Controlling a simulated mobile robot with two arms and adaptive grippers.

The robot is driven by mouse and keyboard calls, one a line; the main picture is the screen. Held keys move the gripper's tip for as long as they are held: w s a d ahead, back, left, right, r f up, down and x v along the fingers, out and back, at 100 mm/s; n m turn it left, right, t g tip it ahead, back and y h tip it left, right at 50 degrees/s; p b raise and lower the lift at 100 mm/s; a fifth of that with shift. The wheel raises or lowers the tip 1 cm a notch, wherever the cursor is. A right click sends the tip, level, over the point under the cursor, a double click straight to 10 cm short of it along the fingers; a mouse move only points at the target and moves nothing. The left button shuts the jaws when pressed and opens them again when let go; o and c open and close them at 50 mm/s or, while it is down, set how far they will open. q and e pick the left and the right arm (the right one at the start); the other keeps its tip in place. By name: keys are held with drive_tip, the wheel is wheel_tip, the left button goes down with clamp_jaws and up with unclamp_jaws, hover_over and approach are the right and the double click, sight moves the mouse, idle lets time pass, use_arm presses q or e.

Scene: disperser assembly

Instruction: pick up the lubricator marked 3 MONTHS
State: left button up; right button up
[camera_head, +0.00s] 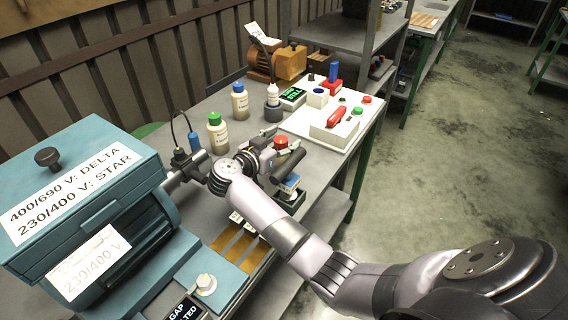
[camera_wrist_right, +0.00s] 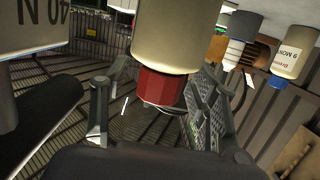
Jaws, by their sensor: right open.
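A red-capped bottle (camera_head: 281,143) stands on the workbench, partly hidden by my right gripper (camera_head: 266,152). In the right wrist view this bottle (camera_wrist_right: 175,35) appears upside down, between the spread fingers of the right gripper (camera_wrist_right: 160,90). The fingers are open, and I cannot tell whether either touches it. No label shows on its visible side. A blue-capped bottle (camera_head: 240,101) has a label starting "9 MON" in the wrist view (camera_wrist_right: 291,55). A green-capped bottle (camera_head: 215,133) stands nearer. I cannot read a 3 MONTHS marking anywhere. My left gripper is out of view.
A teal motor (camera_head: 85,190) with a shaft fills the left. A blue-topped item in a dark green box (camera_head: 289,198) sits close beside the right gripper. A white-tipped bottle (camera_head: 273,96) and a white panel with a red handle (camera_head: 334,118) are farther back.

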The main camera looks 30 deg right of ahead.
drive_tip(key=shift+s+a+r, duration=0.2)
drive_tip(key=shift+a+r, duration=0.05)
drive_tip(key=shift+a, duration=0.05)
drive_tip(key=shift+c, duration=1)
drive_tip(key=shift+d+f, duration=0.1)
drive_tip(key=c, duration=0.4)
clamp_jaws()
